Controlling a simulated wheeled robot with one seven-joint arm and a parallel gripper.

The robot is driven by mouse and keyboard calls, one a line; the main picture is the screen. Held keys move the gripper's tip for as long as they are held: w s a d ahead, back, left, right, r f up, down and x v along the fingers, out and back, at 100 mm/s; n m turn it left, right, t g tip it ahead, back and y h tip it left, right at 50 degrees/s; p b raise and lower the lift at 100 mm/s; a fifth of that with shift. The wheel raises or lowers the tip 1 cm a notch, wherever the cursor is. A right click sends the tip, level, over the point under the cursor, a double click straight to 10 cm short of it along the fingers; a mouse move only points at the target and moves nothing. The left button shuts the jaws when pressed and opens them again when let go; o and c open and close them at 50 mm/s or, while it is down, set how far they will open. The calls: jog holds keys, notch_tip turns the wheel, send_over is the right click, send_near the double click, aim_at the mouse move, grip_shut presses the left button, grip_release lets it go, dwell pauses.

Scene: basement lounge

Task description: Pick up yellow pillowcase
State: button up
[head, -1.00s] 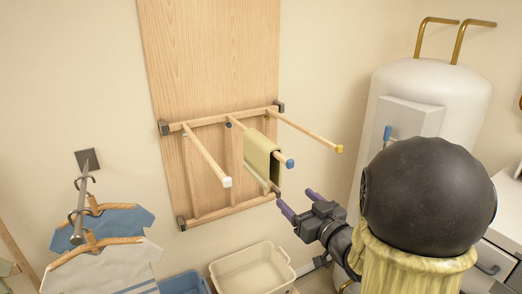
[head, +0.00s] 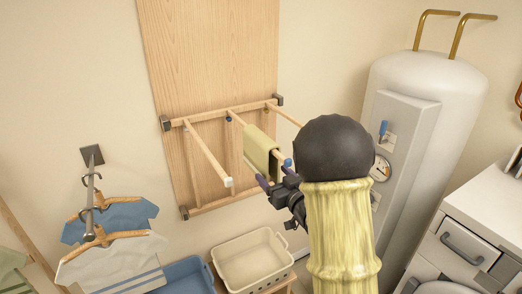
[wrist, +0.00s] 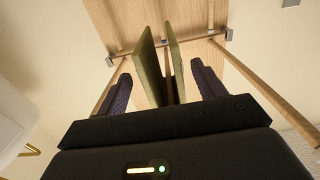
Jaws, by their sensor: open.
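The yellow pillowcase (head: 262,148) hangs folded over the middle rod of a wooden wall rack. In the wrist view its two hanging layers (wrist: 149,67) show edge-on, olive in the shade, with the rod between them. My gripper (head: 270,174) is open just below and in front of the pillowcase, close to the rod's blue-tipped end. In the wrist view my gripper's fingers (wrist: 162,92) stand on either side of the layers, with a gap showing on both sides. My arm hides the rack's right rod end in the head view.
The wooden rack (head: 186,122) has a white-tipped rod (head: 208,155) to the left of the pillowcase. A cream basket (head: 251,262) and a blue basket (head: 186,276) stand below. Shirts on hangers (head: 112,219) are at left. A white tank (head: 425,105) stands at right.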

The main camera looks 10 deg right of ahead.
jog(key=shift+w+a+r+p, duration=0.25)
jog(key=shift+w+p, duration=0.2)
jog(key=p+x, duration=0.2)
jog(key=x, duration=0.1)
jog(key=shift+w+a, duration=0.15)
jog(key=shift+w, duration=0.05)
jog(key=shift+w+a, duration=0.1)
jog(key=shift+w, duration=0.3)
jog(key=c, duration=1.1)
